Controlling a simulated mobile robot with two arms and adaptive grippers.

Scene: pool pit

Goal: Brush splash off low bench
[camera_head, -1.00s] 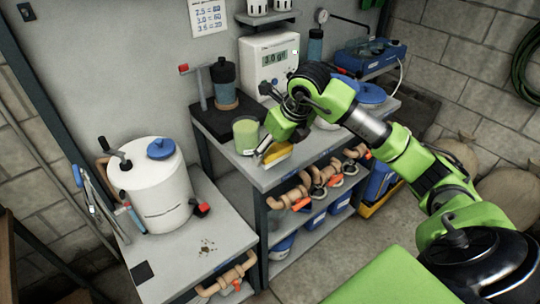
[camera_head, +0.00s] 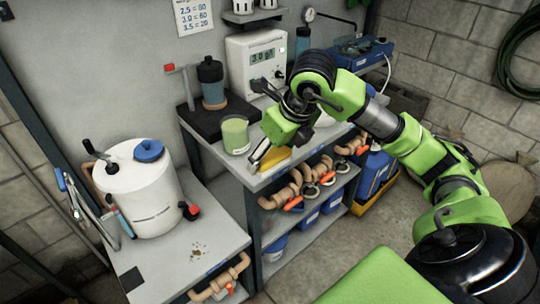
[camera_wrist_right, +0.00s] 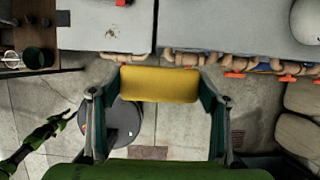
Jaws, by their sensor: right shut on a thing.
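A small brown splash of specks (camera_head: 197,250) lies on the grey low bench (camera_head: 165,275) at the lower left. It also shows near the top of the right wrist view (camera_wrist_right: 112,33). My right gripper (camera_head: 268,152) is shut on a yellow block (camera_head: 277,160), at the front edge of the higher bench. In the right wrist view the block (camera_wrist_right: 158,84) spans the gap between both fingers. It is to the right of the splash and apart from it. In that view a dark and green limb (camera_wrist_right: 40,132), apparently my left arm, shows at the lower left; its jaws are unclear.
A white tank (camera_head: 140,195) with a blue cap stands behind the splash on the low bench. The higher bench (camera_head: 262,178) carries a green-filled beaker (camera_head: 235,135) and a meter (camera_head: 257,60). Tan pipes with orange handles (camera_head: 292,203) run below its edge.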

